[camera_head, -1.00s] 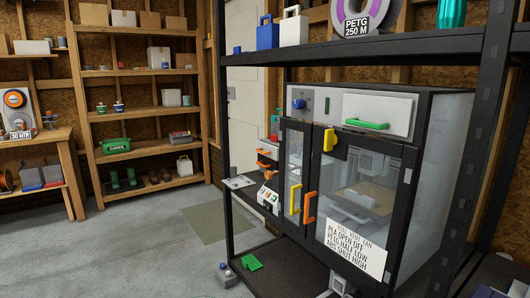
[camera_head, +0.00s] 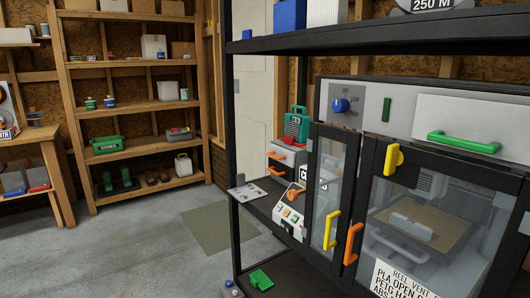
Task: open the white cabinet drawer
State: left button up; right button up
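The white drawer (camera_head: 475,117) is at the top right of a dark-framed cabinet with glass doors (camera_head: 335,190). Its front looks shut, in line with the grey panel around it. A green bar handle (camera_head: 464,143) runs along the drawer's lower edge. Neither of my grippers is in view, and nothing covers the drawer or its handle.
The doors carry a yellow handle (camera_head: 331,230), an orange handle (camera_head: 352,243) and a yellow latch (camera_head: 393,158). A blue knob (camera_head: 340,105) sits left of the drawer. A black shelf (camera_head: 400,32) overhangs the cabinet. Open concrete floor (camera_head: 140,240) lies left.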

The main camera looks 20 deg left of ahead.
aim_at(287, 157)
jog(key=i+j, duration=0.45)
jog(key=j, duration=0.15)
jog(key=i+j, duration=0.4)
jog(key=j, duration=0.15)
jog(key=i+j, duration=0.45)
jog(key=j, duration=0.15)
jog(key=u, duration=0.05)
